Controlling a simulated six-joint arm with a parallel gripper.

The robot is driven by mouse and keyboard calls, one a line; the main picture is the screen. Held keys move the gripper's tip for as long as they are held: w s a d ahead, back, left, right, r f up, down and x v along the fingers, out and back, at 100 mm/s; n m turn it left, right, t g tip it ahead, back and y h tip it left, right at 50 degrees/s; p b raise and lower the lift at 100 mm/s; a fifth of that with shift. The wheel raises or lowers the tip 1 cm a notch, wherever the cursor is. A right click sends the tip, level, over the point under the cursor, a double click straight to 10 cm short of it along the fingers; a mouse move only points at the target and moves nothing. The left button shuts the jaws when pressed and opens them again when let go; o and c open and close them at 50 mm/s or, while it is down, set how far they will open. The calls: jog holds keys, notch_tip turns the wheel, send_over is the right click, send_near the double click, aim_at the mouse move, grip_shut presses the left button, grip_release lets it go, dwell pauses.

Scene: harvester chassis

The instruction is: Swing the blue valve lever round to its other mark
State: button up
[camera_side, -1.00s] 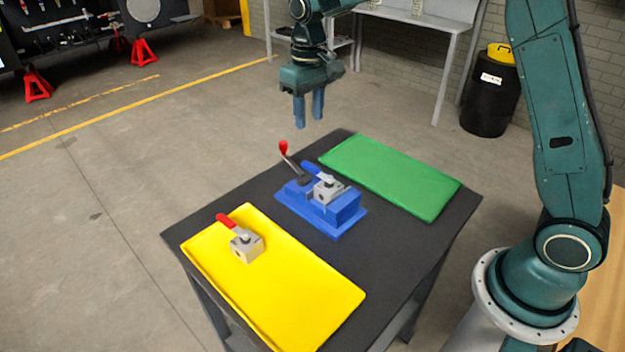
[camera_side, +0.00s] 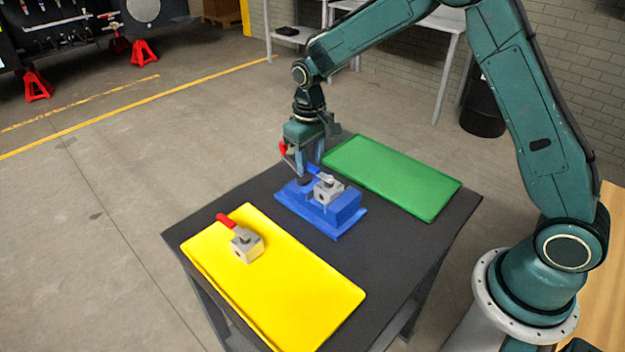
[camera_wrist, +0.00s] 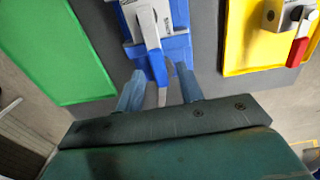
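The blue valve lever (camera_side: 313,168) sits on a grey valve body (camera_side: 327,190) in a blue fixture (camera_side: 337,215) on the dark table. In the wrist view the blue lever (camera_wrist: 157,66) points toward my gripper (camera_wrist: 157,82), its end between the spread fingertips, with gaps showing on both sides. The fingers partly hide the lever's end there. The marks cannot be made out.
A yellow tray (camera_side: 300,300) at the front left holds a second grey valve (camera_side: 246,245) with a red lever (camera_side: 226,220). A green mat (camera_side: 390,178) lies at the back right. Dark table surface is bare between the fixture and both.

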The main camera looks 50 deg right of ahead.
grip_shut()
jog(key=shift+d, duration=0.1)
dwell(0.4)
jog(key=m, duration=0.1)
jog(key=d+m, duration=0.1)
jog(key=m, duration=0.1)
jog(key=d+m, duration=0.1)
jog(key=shift+s+d+m, duration=0.15)
jog(key=shift+s+m, duration=0.1)
jog(key=shift+m, duration=0.15)
jog(key=m, duration=0.1)
jog(key=s+d+m, duration=0.1)
jog(key=m, duration=0.1)
jog(key=shift+d+m, duration=0.3)
jog(key=s+m, duration=0.1)
jog(key=m, duration=0.2)
jog(key=s+d+m, duration=0.1)
jog(key=s+m, duration=0.1)
jog(key=m, duration=0.1)
jog(key=s+d+m, duration=0.1)
jog(key=m, duration=0.2)
jog(key=shift+s+m, duration=0.25)
jog(key=shift+m, duration=0.15)
